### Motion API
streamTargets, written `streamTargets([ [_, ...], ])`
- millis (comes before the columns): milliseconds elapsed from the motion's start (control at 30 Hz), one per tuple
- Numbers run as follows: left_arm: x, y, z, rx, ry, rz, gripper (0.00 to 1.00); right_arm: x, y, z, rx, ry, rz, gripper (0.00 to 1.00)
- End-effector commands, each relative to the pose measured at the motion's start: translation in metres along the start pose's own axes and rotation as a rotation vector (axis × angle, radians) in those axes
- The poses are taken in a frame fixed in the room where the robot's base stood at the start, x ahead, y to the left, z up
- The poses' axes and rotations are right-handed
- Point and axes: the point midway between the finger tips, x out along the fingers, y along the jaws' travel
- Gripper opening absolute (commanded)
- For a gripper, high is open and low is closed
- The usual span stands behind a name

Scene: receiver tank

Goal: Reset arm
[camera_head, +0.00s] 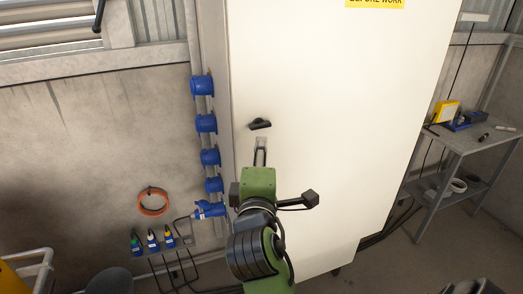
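One green and black arm of mine comes up from the bottom middle, in front of the white cabinet (330,100). It looks like my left arm, but its side is hard to tell. Its green wrist block points at the cabinet door. Just beyond it, a small dark, narrow two-pronged shape overlaps a grey plate on the door; I cannot tell if these are fingertips or a door fitting. No held object shows. A black handle (260,124) sits on the door just above. My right gripper is not seen.
Blue sockets (210,157) run down the cabinet's left side. An orange coil (153,202) hangs on the wall above a small shelf with several bottles (152,240). A grey workbench (463,137) with tools and a yellow box (446,111) stands at right.

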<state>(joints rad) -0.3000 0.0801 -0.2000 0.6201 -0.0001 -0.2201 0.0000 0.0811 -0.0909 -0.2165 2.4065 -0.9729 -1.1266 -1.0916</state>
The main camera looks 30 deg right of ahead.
Motion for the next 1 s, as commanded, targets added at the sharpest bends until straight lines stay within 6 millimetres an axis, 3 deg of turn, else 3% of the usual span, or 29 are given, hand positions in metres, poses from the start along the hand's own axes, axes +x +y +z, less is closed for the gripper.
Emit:
streamTargets([
  [367,0.0,0.0,0.0,0.0,0.0,0.0,0.0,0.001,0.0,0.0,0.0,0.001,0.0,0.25],
  [467,0.002,0.0,0.0,0.0,0.0,0.0,0.0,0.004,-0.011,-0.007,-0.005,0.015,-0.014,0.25],
  [533,0.005,0.001,0.0,0.0,0.0,0.0,0.0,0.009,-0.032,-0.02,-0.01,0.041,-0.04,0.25],
  [667,0.013,0.001,0.001,0.0,0.0,0.0,0.0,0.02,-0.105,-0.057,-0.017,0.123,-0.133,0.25],
  [800,0.022,0.001,0.002,0.0,0.0,0.001,0.0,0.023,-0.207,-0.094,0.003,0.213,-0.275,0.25],
  [1000,0.034,0.001,0.002,0.0,0.001,0.001,0.0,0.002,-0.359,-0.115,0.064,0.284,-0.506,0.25],
])
